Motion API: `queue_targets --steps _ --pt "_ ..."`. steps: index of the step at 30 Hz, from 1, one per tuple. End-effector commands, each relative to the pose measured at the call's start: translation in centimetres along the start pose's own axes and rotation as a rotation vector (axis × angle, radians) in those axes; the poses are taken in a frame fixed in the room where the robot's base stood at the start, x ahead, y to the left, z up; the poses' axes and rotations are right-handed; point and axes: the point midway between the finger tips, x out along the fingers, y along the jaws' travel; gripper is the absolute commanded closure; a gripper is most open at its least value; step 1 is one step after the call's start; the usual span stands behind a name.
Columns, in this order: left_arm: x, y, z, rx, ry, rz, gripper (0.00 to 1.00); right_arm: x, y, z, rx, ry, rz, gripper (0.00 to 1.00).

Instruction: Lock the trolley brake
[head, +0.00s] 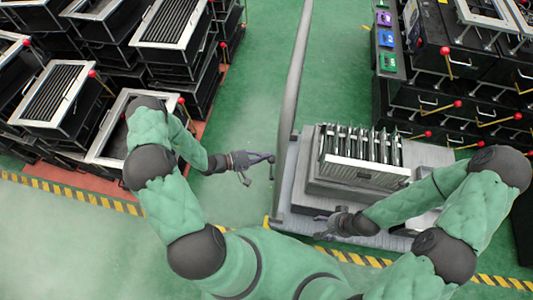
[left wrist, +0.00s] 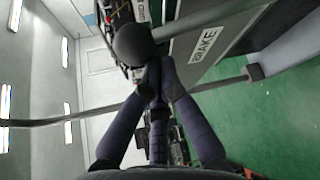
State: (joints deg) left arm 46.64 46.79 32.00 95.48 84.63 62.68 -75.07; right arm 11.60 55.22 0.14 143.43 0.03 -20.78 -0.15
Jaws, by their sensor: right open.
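The grey trolley (head: 410,150) stands right of centre in the head view, with a tall pole (head: 293,90) at its left edge. In the left wrist view, a white BRAKE label (left wrist: 207,45) is on its side. A dark round knob (left wrist: 133,46) is at the tips of my left gripper (left wrist: 158,68), with a grey bar (left wrist: 205,22) running from beside it to the upper right. My left gripper is beside the pole in the head view (head: 258,168). Whether its fingers grip the knob is unclear. My right gripper (head: 328,224) is open over the trolley's front edge.
A ribbed rack (head: 365,160) sits on the trolley. Dark fixtures with red-knobbed levers stand at left (head: 60,95) and right (head: 450,60). Yellow-black striped tape (head: 95,198) crosses the front.

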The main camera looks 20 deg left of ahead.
Motion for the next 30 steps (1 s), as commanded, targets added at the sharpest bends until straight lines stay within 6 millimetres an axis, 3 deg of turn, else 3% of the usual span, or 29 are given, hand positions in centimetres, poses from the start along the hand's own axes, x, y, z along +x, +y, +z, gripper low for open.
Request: queue_targets --steps 8,30 --pt "-1.0 -0.1 1.7 0.157 0.001 0.093 1.00 -0.2 -0.1 0.0 0.000 0.000 0.000 0.33" --pt "-1.6 -0.3 2.7 0.153 -0.001 0.088 1.00 -0.5 -0.2 0.0 0.000 0.000 0.000 0.33"
